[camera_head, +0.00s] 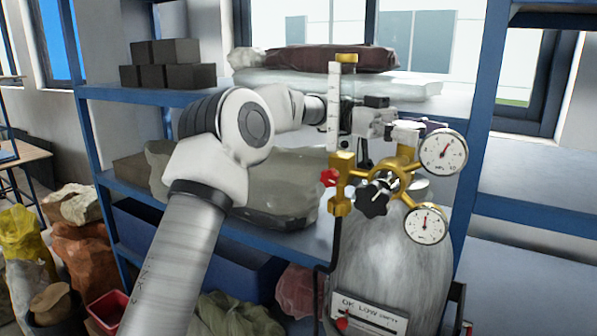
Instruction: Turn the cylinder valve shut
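A grey gas cylinder (392,262) stands upright in front of the shelf, with a label near its lower front. A brass regulator (398,172) sits at its top, with two round gauges (443,152) on the right, a black star-shaped knob (373,197) in front and a small red knob (328,177) on the left. My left gripper (398,130) is just above and behind the regulator, close to the cylinder top. Its fingers are partly hidden by the brass parts and flow tube; I cannot tell whether they touch the valve. The cylinder valve's handle is not clearly visible. My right gripper is out of view.
A clear flow tube (334,105) stands up left of the gripper. A blue-framed shelf (130,93) behind holds dark blocks (163,64) and wrapped bundles (333,58). Bags (80,255) and a red bin (107,311) stand lower left.

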